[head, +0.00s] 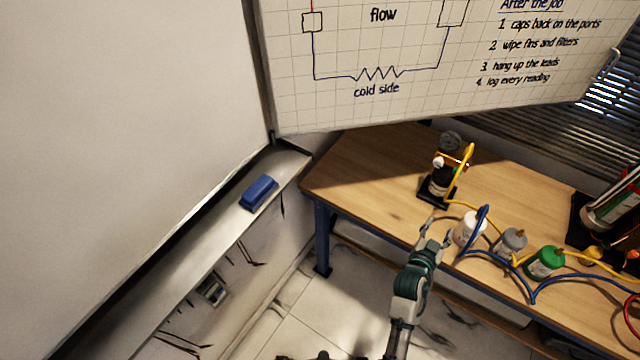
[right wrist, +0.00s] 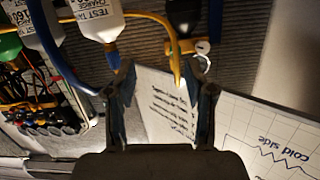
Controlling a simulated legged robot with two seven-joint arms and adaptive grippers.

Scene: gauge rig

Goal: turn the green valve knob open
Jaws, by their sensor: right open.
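I cannot clearly make out a green valve knob. A green canister (head: 545,262) stands on the wooden bench in the head view; part of a green one (right wrist: 9,46) shows in the right wrist view. A dark device (head: 440,180) with a yellow hose and a small white part stands at the back of the bench. My right gripper (head: 434,234) is open and empty near the bench's front edge, left of the white canister (head: 467,230). In the right wrist view its spread fingers (right wrist: 163,82) have a yellow hose (right wrist: 177,60) showing beyond the gap. My left gripper is not in view.
A grey canister (head: 511,243) stands between the white and green ones. Blue and yellow hoses loop across the bench (head: 375,165). A rig with gauges or cylinders (head: 612,208) is at the right. A whiteboard (head: 420,95) hangs above, and a blue eraser (head: 259,193) lies on the left ledge.

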